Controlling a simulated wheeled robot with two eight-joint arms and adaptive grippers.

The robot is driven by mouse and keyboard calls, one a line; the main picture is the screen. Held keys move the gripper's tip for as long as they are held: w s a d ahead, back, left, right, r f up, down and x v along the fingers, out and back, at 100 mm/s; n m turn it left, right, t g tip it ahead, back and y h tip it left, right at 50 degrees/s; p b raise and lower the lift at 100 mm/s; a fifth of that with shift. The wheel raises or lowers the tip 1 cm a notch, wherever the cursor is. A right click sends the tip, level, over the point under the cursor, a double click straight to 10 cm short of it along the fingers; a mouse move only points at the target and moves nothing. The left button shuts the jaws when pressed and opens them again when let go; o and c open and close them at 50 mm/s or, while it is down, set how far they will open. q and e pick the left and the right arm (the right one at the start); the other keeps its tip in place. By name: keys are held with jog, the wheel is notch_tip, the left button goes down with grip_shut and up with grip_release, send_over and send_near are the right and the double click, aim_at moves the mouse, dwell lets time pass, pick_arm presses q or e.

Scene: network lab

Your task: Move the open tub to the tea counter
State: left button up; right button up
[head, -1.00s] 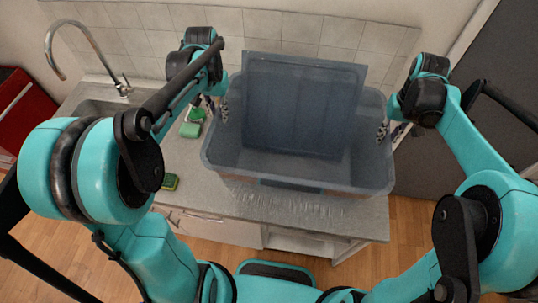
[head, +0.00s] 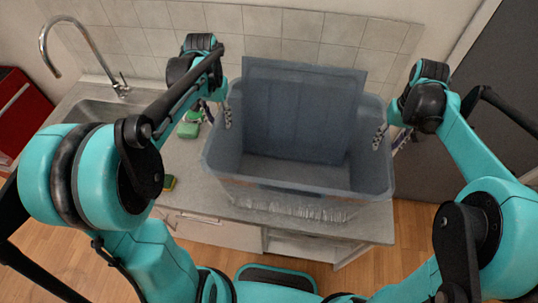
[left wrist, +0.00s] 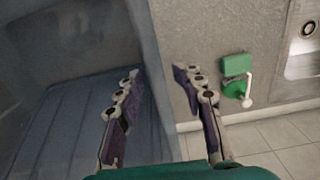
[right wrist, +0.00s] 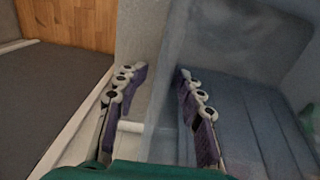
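The open tub (head: 225,172) is a large translucent blue-grey bin on the grey counter, with a flat blue panel (head: 300,108) standing up at its back. Its inside looks empty. My left gripper (head: 221,115) is at the tub's left wall, and my right gripper (head: 389,137) is at its right wall. In the left wrist view the fingers (left wrist: 160,75) stand apart, one on each side of the tub wall (left wrist: 155,60). In the right wrist view the fingers (right wrist: 158,78) also stand apart astride the wall. Contact with the walls cannot be told.
The grey counter (head: 320,222) carries a sink (head: 90,110) with a tall tap (head: 62,70) at the left. A tiled wall is behind. A dark panel stands right; wooden floor lies in front.

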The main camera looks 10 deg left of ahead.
jog(key=shift+r, duration=0.2)
pick_arm(q)
notch_tip(320, 180, up, 12)
pick_arm(e)
notch_tip(320, 180, up, 12)
jog(key=shift+f, duration=0.2)
dwell(0.4)
dwell(0.4)
